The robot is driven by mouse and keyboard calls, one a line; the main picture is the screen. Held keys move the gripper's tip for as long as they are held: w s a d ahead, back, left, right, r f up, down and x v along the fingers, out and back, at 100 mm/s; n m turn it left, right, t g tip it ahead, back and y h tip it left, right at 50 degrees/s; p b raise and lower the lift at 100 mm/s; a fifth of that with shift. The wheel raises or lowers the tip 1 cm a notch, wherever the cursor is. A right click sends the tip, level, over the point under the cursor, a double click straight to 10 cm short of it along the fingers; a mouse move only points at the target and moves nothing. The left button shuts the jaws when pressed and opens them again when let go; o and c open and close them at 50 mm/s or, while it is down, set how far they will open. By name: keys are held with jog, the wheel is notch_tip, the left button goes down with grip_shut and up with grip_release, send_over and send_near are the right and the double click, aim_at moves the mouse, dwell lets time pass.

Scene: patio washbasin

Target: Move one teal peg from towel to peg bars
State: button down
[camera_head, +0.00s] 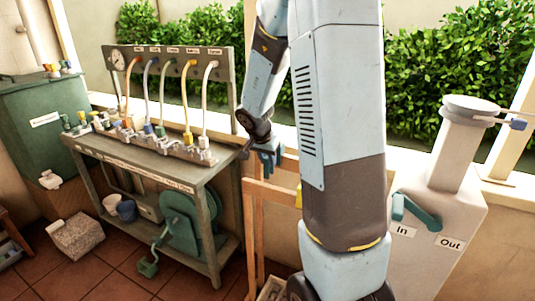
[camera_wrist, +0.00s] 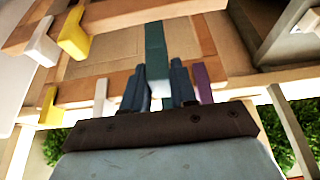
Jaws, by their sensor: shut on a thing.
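In the wrist view, my gripper (camera_wrist: 161,74) has its two blue fingers shut on a teal peg (camera_wrist: 155,45), which points away from the palm. The peg overlaps the wooden peg bars (camera_wrist: 125,83) in the picture; I cannot tell whether it touches them. Yellow pegs (camera_wrist: 73,32) and white pegs (camera_wrist: 40,44) sit on the bars to the left. A purple peg (camera_wrist: 203,83) is just right of the fingers. In the head view, my gripper (camera_head: 269,158) is at the top of the wooden rack (camera_head: 253,215), and the held peg is not clear. I cannot make out the towel.
A green bench (camera_head: 150,165) with hoses and taps stands left of the rack. A pale column unit (camera_head: 435,215) marked In and Out stands to the right. A low wall and hedge (camera_head: 440,75) lie behind. My arm hides part of the rack.

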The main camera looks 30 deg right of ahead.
aim_at(267, 174)
jog(key=shift+f, duration=4.05)
jog(key=c, duration=0.8)
grip_release()
jog(key=shift+r, duration=4)
